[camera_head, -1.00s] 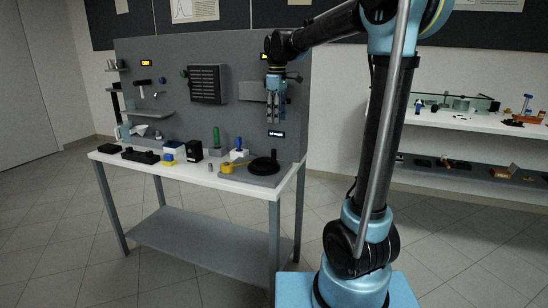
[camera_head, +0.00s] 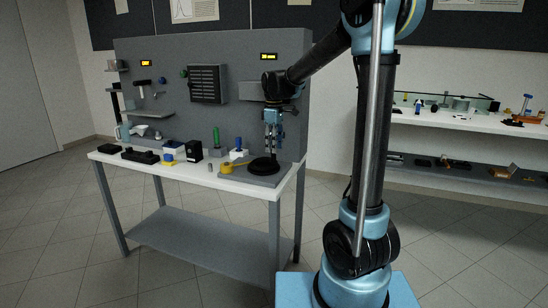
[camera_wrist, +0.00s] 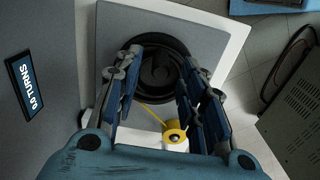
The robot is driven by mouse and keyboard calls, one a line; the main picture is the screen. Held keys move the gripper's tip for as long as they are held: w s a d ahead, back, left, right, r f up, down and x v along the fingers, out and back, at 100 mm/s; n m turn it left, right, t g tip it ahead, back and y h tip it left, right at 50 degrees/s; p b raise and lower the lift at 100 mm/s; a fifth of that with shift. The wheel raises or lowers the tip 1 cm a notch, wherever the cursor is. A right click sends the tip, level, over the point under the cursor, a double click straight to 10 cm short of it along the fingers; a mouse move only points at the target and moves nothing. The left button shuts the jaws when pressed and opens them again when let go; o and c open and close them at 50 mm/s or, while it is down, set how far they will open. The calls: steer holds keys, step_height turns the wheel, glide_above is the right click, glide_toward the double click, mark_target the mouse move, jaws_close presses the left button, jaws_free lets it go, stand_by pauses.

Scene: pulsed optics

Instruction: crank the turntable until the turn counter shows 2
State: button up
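The turntable (camera_head: 263,166) is a black round disc on a grey base plate at the right end of the bench. In the wrist view the turntable (camera_wrist: 158,66) lies below and between my fingers, with a round black knob on it. My gripper (camera_head: 272,150) is just above the disc, pointing down; its blue fingers (camera_wrist: 154,92) are spread apart with nothing between them. Whether they touch the knob I cannot tell. The turn counter (camera_wrist: 28,86) at the left of the wrist view reads 0.0 TURNS.
A yellow round part (camera_head: 227,167) sits beside the turntable; it also shows in the wrist view (camera_wrist: 174,135). A green-handled tool (camera_head: 216,138), a blue-topped item (camera_head: 238,149) and a black box (camera_head: 193,151) stand to the left. The grey back panel (camera_head: 235,110) rises close behind.

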mark_target(274, 164)
steer(key=shift+f, duration=2.45)
jaws_close()
